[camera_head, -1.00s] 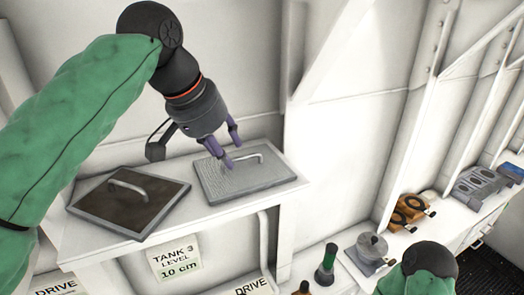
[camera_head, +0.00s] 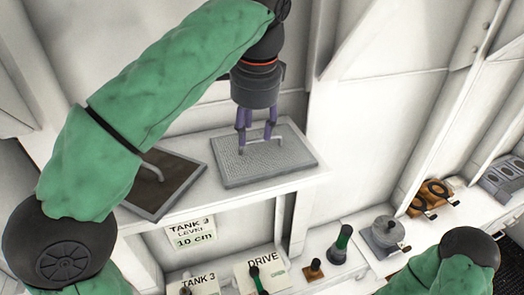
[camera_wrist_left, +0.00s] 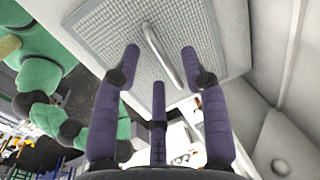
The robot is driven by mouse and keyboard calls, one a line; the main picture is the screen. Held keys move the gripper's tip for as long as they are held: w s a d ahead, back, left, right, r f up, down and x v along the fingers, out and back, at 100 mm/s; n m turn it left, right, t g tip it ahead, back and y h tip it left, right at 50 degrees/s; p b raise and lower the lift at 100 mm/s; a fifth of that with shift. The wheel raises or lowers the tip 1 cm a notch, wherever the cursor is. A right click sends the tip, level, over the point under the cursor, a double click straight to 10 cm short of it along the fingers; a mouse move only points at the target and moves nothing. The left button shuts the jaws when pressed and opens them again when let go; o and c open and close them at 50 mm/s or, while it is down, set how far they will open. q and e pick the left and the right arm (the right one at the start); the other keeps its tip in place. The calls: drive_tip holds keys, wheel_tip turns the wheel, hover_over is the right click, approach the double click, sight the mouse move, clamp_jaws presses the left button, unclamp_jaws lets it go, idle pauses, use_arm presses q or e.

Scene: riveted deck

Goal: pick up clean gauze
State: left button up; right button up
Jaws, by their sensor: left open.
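The clean gauze (camera_head: 297,160) is a light grey meshed panel with a metal bar handle, lying flat on the white shelf. My left gripper (camera_head: 256,142) points down over it, its purple fingers spread near the handle. In the left wrist view the gauze (camera_wrist_left: 100,28) fills the top, and its handle (camera_wrist_left: 163,57) runs between the open fingers (camera_wrist_left: 160,62). I cannot tell whether the fingertips touch anything. My right gripper is out of view; only my right arm shows at the lower right.
A dark brown meshed panel (camera_head: 160,190) with a similar handle lies to the left, partly behind my left arm. A wall stands close behind the shelf (camera_head: 215,208). Below are a tank label (camera_head: 190,234), a green-topped lever (camera_head: 341,243) and a grey round knob (camera_head: 385,230).

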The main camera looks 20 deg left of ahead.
sight(252, 142)
use_arm(q)
drive_tip(key=shift+w+a+f, duration=0.1)
drive_tip(key=shift+a+f, duration=0.05)
drive_tip(key=shift+f, duration=1.45)
clamp_jaws()
drive_tip(key=shift+r, duration=0.15)
